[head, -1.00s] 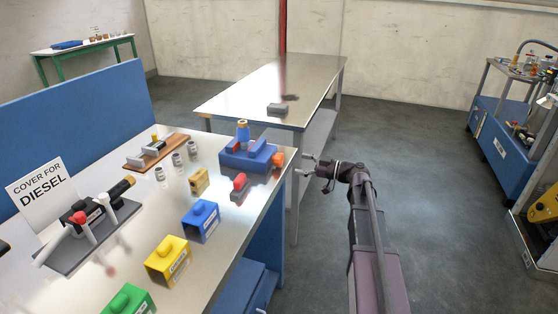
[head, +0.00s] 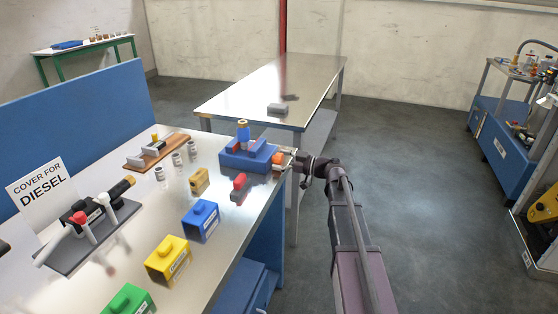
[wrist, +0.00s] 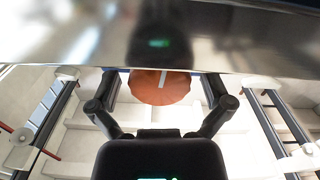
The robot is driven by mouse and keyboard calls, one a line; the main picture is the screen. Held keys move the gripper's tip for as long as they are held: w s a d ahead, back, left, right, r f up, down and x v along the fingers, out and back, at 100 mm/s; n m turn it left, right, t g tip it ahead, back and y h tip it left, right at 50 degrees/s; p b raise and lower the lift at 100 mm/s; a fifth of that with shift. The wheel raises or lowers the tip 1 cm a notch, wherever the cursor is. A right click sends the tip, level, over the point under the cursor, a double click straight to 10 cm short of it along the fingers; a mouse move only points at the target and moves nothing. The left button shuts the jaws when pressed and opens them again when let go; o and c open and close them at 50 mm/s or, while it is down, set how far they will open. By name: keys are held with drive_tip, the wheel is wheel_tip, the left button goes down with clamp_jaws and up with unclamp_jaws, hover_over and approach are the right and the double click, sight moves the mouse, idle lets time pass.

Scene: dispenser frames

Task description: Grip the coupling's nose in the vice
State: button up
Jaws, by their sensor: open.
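The blue vice (head: 236,161) sits at the right edge of the steel bench. The coupling (head: 243,133), blue with a brass-coloured top, stands upright at the vice jaws; whether the jaws touch its nose is too small to tell. The vice's orange knob (head: 278,158) faces right, off the bench edge. In the wrist view the knob (wrist: 160,87) carries a white mark and lies between my fingers. My gripper (head: 290,160) is open at the knob, with a finger to each side and gaps visible in the wrist view (wrist: 160,92).
A red-and-grey block (head: 239,186), a brass-coloured block (head: 199,180) and several small metal cylinders stand near the vice. Blue (head: 201,219), yellow (head: 168,260) and green (head: 128,301) covers line the near bench. Floor to the right is clear.

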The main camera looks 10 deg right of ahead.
drive_tip(key=c, duration=1.1)
drive_tip(key=shift+c, duration=0.2)
drive_tip(key=shift+m, duration=0.3)
drive_tip(key=m, duration=0.3)
drive_tip(key=shift+w+m, duration=0.1)
drive_tip(key=shift+m, duration=1.8)
drive_tip(key=o, duration=1.1)
drive_tip(key=shift+o, duration=0.2)
